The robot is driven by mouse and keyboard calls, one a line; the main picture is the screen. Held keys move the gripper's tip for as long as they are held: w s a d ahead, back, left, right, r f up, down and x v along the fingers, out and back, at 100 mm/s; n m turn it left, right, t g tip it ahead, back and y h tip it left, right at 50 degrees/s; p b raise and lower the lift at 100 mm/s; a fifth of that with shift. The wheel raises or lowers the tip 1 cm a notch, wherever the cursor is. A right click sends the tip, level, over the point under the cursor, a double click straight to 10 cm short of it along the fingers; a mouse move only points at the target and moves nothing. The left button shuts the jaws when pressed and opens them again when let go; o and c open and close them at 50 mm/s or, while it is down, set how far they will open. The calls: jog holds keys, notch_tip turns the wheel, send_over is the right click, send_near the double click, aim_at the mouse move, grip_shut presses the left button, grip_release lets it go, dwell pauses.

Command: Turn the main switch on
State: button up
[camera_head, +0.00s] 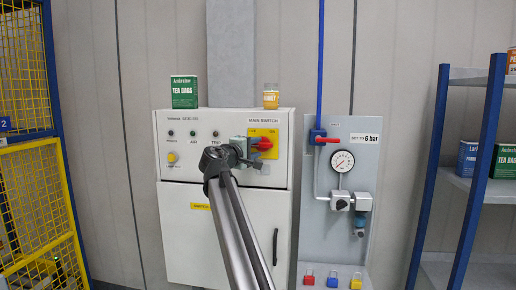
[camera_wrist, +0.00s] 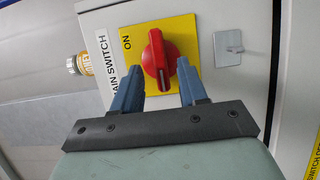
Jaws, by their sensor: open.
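The main switch is a red rotary knob (camera_head: 262,143) on a yellow plate on the upper front of the white cabinet. In the wrist view the red knob (camera_wrist: 158,50) has its ridge running roughly up and down the picture, across the cabinet's front. The word ON on the yellow plate (camera_wrist: 128,60) lies to the side of the knob, not in line with its ridge. My gripper (camera_wrist: 157,65) is open, its blue fingers on either side of the knob's near end. Contact cannot be told. In the head view my gripper (camera_head: 246,149) partly covers the plate's left.
A green tea tin (camera_head: 184,92) and a small yellow-labelled jar (camera_head: 270,96) stand on the cabinet. A grey hook plate (camera_wrist: 228,48) is beside the switch. A gauge panel (camera_head: 340,190) with a red-handled valve stands right; shelves (camera_head: 480,150) are farther right.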

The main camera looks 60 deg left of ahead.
aim_at(262, 145)
jog(key=shift+x, duration=1.15)
grip_shut()
